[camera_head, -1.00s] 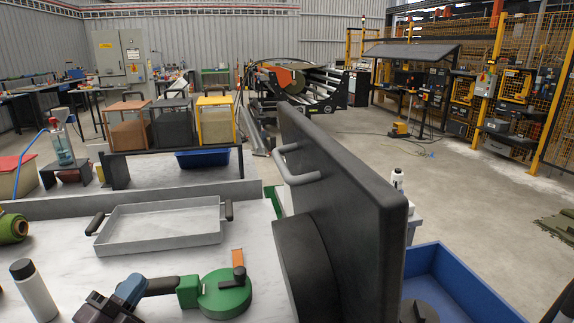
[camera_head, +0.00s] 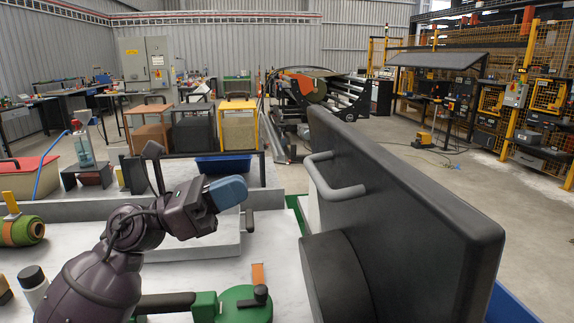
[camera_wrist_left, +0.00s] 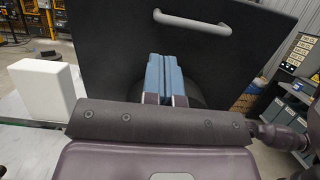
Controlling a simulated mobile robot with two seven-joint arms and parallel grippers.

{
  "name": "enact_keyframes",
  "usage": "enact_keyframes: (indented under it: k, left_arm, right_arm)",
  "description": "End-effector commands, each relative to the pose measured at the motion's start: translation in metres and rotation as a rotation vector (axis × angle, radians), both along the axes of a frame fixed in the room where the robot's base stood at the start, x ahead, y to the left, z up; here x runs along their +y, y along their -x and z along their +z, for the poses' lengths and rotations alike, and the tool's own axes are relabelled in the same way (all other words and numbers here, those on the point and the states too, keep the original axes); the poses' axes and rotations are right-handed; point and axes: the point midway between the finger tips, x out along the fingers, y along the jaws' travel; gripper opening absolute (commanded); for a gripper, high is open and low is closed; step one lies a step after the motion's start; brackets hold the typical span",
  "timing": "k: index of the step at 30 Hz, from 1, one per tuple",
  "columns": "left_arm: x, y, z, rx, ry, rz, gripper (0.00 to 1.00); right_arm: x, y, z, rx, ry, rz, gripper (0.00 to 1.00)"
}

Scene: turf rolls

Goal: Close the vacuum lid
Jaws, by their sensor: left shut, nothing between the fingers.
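The vacuum lid (camera_head: 410,200) is a large dark panel standing raised, with a grey bar handle (camera_head: 335,180) on its face and a round black block (camera_head: 338,282) low on that face. In the left wrist view the lid (camera_wrist_left: 110,50) fills the upper middle, its handle (camera_wrist_left: 192,22) near the top. My left gripper (camera_head: 232,190) has blue fingers, shut and empty, and points at the lid from the left, apart from the handle. In the wrist view its fingers (camera_wrist_left: 165,75) lie below and left of the handle. My right gripper is out of view.
A grey tray (camera_head: 75,207) lies behind my left arm. A green roll (camera_head: 20,230) is at far left. A blue bin (camera_head: 510,306) lies beyond the lid.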

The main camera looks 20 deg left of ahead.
Motion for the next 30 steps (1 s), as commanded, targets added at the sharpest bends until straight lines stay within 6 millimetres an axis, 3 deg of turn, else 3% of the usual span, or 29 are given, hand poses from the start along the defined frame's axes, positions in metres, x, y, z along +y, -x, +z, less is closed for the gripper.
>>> enact_keyframes:
  k: [9, 15, 30]
  left_arm:
    - [-0.044, -0.028, 0.023, -0.004, 0.003, -0.002, 0.0]
    - [-0.062, -0.041, 0.029, -0.001, 0.003, -0.001, 0.0]
    - [-0.069, -0.047, 0.03, 0.002, 0.003, 0.0, 0.0]
  right_arm:
    - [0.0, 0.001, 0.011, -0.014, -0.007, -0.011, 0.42]
    - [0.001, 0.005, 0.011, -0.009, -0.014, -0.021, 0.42]
    - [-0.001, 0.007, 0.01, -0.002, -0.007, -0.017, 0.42]
